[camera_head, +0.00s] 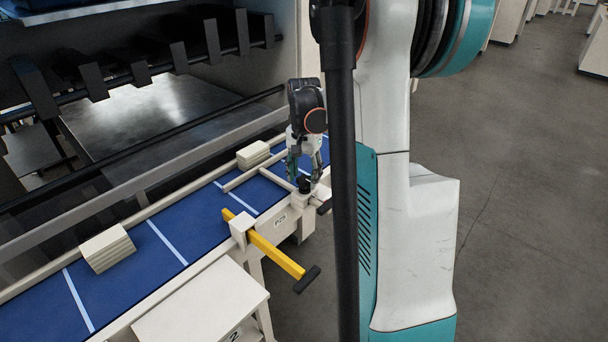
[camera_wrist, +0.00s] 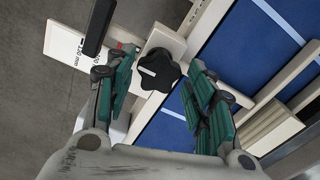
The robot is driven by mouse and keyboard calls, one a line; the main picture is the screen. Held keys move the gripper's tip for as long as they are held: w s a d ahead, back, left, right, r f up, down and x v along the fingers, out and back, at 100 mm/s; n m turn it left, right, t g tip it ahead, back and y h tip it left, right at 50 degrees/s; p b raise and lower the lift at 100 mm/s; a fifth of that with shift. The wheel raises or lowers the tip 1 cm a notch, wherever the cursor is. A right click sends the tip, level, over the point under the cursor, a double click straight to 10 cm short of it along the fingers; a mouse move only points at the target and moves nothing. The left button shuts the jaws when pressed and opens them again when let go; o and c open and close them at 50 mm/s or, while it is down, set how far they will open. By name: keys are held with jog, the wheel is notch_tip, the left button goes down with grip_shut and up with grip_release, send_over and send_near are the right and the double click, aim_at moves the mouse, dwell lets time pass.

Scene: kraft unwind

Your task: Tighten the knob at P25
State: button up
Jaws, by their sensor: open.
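A black lobed knob (camera_wrist: 158,69) with a white line across its top sits on a cream block in the wrist view. In the head view the knob (camera_head: 305,186) shows small and dark on the conveyor's near edge, close to a small plate (camera_head: 280,220) that appears to read P25. My gripper (camera_wrist: 160,72) is open, its green-padded fingers on either side of the knob with gaps visible on both sides. In the head view my gripper (camera_head: 305,170) points down just above the knob. Whether the pads touch the knob lower down cannot be told.
A yellow bar (camera_head: 265,246) with a black end sticks out from the rail left of the knob. Cream stacks (camera_head: 108,248) lie on the blue belt (camera_head: 190,220). A cream rail frame (camera_head: 246,177) lies over the belt. Grey floor (camera_head: 520,190) is open at right.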

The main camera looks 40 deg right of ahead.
aim_at(304, 180)
dwell(0.3)
notch_tip(304, 180, up, 12)
dwell(0.6)
jog(key=shift+a, duration=0.1)
dwell(0.3)
jog(key=a+f+n+t+b, duration=0.2)
jog(key=a+n+b, duration=0.45)
jog(key=a, duration=2.25)
jog(key=s+a+f+n+t+b, duration=0.1)
jog(key=s+f+n+t, duration=0.1)
jog(key=s, duration=0.5)
jog(key=s+f+n+t+b, duration=0.2)
jog(key=s+f+n+t, duration=0.1)
jog(key=s+f+n, duration=0.2)
notch_tip(304, 180, down, 2)
jog(key=shift+s+a+f, duration=0.1)
jog(key=shift+s+a, duration=0.25)
jog(key=shift+s, duration=0.85)
